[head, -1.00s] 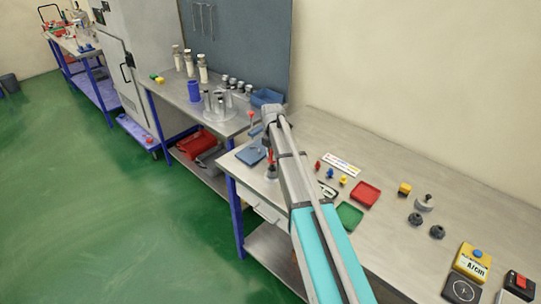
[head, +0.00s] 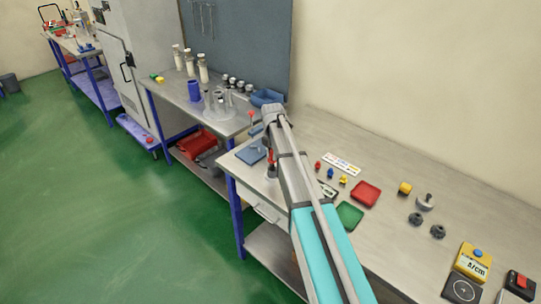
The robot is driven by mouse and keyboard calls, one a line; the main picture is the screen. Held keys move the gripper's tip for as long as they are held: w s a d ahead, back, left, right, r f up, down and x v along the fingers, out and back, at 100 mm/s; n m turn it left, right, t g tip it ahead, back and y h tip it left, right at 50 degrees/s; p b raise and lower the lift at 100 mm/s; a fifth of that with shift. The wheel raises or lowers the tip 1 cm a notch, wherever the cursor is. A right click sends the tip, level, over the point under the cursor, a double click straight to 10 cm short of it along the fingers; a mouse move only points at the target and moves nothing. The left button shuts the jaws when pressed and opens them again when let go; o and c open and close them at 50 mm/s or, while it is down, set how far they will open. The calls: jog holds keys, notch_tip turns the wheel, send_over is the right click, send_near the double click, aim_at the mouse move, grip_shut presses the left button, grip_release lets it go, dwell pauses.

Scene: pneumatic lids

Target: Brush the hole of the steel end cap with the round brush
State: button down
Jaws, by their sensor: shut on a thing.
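My arm reaches from the bottom of the head view up to the back of the near bench. My gripper (head: 257,129) shows only as a small grey part at the arm's far end, mostly hidden by the wrist. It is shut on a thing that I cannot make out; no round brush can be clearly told. A light grey round piece with a dark stem (head: 425,202) sits on the right of the bench; it may be the steel end cap, but its hole cannot be seen.
Two dark knob-like pieces (head: 427,225), a red tray (head: 366,194), a green tray (head: 348,215) and a yellow device (head: 473,262) lie on the bench. A red-handled fixture (head: 270,160) stands close beside my arm. Bottles and cylinders crowd the farther bench. Bare bench lies along the wall.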

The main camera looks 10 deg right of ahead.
jog(key=shift+r+p, duration=0.4)
jog(key=shift+r, duration=0.2)
jog(key=shift+f, duration=0.1)
jog(key=shift+f+b, duration=0.95)
jog(key=shift+b, duration=0.1)
jog(key=shift+r, duration=0.2)
jog(key=shift+r+p, duration=0.85)
jog(key=shift+p, duration=0.2)
jog(key=shift+f, duration=0.2)
jog(key=shift+f+b, duration=0.85)
jog(key=shift+b, duration=0.2)
jog(key=shift+r, duration=0.2)
jog(key=shift+r+p, duration=0.85)
jog(key=shift+p, duration=0.2)
